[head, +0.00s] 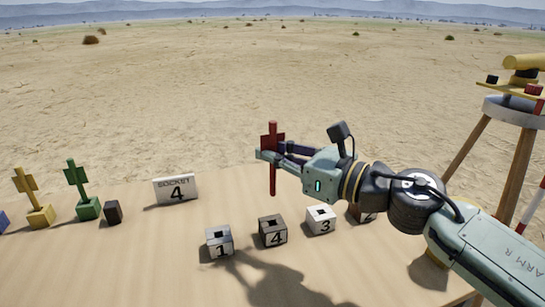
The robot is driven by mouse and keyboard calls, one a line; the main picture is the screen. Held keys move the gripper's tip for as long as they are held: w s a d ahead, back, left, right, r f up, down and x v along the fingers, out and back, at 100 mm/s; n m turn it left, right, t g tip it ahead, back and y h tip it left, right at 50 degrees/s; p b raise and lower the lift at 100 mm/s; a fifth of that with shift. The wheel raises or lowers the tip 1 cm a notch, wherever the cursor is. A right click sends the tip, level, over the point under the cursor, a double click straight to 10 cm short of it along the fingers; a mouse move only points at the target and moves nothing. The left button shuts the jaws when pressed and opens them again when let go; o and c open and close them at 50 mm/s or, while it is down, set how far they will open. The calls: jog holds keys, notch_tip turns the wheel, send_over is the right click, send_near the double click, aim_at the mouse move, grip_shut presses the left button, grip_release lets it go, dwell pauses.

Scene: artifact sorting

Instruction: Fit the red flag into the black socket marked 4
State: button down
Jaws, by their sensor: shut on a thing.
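The red flag (273,180) is upright in my gripper (270,156), which is shut on it. The flag's lower end hangs in the air, and in the picture it appears just above the black socket (272,231). That socket is a dark block marked 4 with a hole in its top, standing on the table (150,270). I cannot tell the exact gap or sideways offset between flag and socket from this one view.
A grey block marked 1 (219,242) and a white block marked 3 (320,219) flank the socket. A brown block (361,213) is partly hidden by my arm. A sign (176,189) reads "SOCKET 4". Yellow (40,215) and green flags (87,207) stand in blocks at left, beside a dark block (113,212).

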aim_at(272, 193)
jog(key=shift+f+b, duration=2.4)
jog(key=shift+f, duration=0.35)
jog(key=shift+b, duration=1.15)
jog(key=shift+f+b, duration=2.4)
jog(key=shift+b, duration=0.1)
jog(key=c, duration=1.6)
grip_release()
jog(key=shift+r, duration=0.1)
jog(key=shift+c, duration=0.2)
jog(key=v, duration=1.1)
jog(key=shift+s+d, duration=0.15)
jog(key=shift+d, duration=0.1)
jog(key=shift+s+d, duration=0.15)
